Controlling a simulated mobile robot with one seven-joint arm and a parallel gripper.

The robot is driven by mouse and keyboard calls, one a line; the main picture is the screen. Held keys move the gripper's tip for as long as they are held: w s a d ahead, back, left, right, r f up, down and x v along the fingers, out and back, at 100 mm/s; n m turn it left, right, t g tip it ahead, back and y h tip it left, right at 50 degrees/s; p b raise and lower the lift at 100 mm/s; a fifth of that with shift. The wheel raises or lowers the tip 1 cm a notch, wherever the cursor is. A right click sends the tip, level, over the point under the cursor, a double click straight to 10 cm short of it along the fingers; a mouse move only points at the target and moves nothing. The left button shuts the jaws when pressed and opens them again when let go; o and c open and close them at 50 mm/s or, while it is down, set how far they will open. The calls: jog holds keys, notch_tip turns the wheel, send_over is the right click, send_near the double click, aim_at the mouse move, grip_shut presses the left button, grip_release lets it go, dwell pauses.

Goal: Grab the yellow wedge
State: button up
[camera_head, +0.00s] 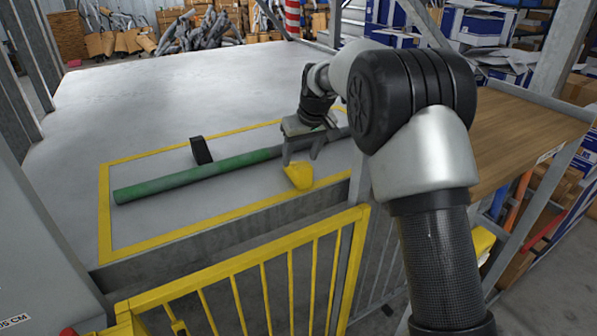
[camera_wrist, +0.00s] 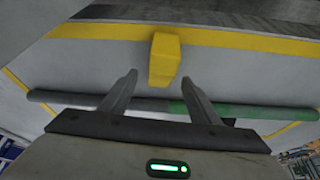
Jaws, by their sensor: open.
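The yellow wedge (camera_head: 299,175) lies on the grey platform, just inside the yellow border line at its near edge. In the wrist view the yellow wedge (camera_wrist: 164,60) shows beyond the fingertips, roughly centred between them. My gripper (camera_head: 302,158) is open and empty, its fingers pointing down just above and behind the wedge in the head view. In the wrist view my gripper (camera_wrist: 161,84) has its two fingers spread wide. I cannot tell whether a finger touches the wedge.
A long green and grey pipe (camera_head: 200,176) lies behind the wedge and passes by the fingers. A black wedge (camera_head: 201,150) stands behind the pipe. A yellow railing (camera_head: 250,262) runs below the platform's near edge. A wooden-topped table (camera_head: 525,130) is at right.

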jog(key=x, duration=0.3)
jog(key=shift+a+f, duration=0.1)
jog(key=shift+f, duration=0.15)
jog(key=shift+r, duration=0.1)
jog(key=c, duration=1.3)
